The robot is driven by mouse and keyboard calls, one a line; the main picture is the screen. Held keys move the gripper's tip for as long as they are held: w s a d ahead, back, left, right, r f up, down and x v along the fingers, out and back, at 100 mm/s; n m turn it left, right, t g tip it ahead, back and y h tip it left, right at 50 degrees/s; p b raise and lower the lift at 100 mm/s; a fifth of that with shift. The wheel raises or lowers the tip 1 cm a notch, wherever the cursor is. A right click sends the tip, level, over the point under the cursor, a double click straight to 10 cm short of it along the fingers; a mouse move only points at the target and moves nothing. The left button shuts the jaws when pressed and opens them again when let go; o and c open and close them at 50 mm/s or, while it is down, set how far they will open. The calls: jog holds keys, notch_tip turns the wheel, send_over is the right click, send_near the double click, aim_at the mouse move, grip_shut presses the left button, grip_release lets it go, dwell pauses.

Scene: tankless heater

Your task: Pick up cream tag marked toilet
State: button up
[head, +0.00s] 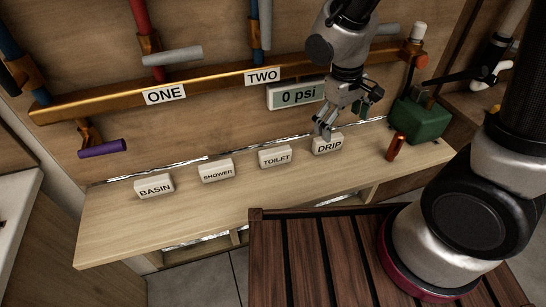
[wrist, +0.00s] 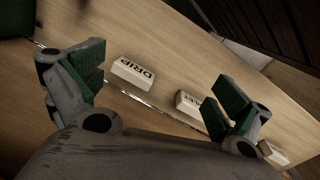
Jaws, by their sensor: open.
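The cream tag marked TOILET (head: 275,157) stands on the wooden shelf, third from the left in a row of cream tags. In the wrist view the TOILET tag (wrist: 187,104) is partly hidden behind the right finger. My gripper (head: 343,116) is open and empty, above the shelf near the DRIP tag (head: 328,145), to the right of the TOILET tag. In the wrist view the DRIP tag (wrist: 133,73) shows between the open fingers of my gripper (wrist: 165,85), nearer the left one.
The SHOWER tag (head: 216,171) and BASIN tag (head: 154,187) stand to the left. A copper cylinder (head: 396,147) and a green box (head: 421,120) are to the right. The shelf front (head: 230,208) is clear.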

aim_at(277, 150)
jog(key=w+a+f+y, duration=0.1)
jog(key=a+f, duration=0.2)
jog(key=a, duration=0.2)
jog(key=w+a+f+m+t+y, duration=0.1)
jog(key=w+a+f, duration=0.1)
jog(key=a+f, duration=0.1)
jog(key=w+a+f+m+y, duration=0.1)
jog(key=a+f, duration=0.2)
jog(key=a, duration=0.3)
jog(key=shift+w+a+f+t+y, duration=0.15)
jog(key=shift+a+f+t+y, duration=0.15)
jog(key=shift+a+f+y, duration=0.1)
jog(key=shift+x, duration=3.1)
jog(key=shift+c, duration=0.4)
jog(key=c, duration=0.6)
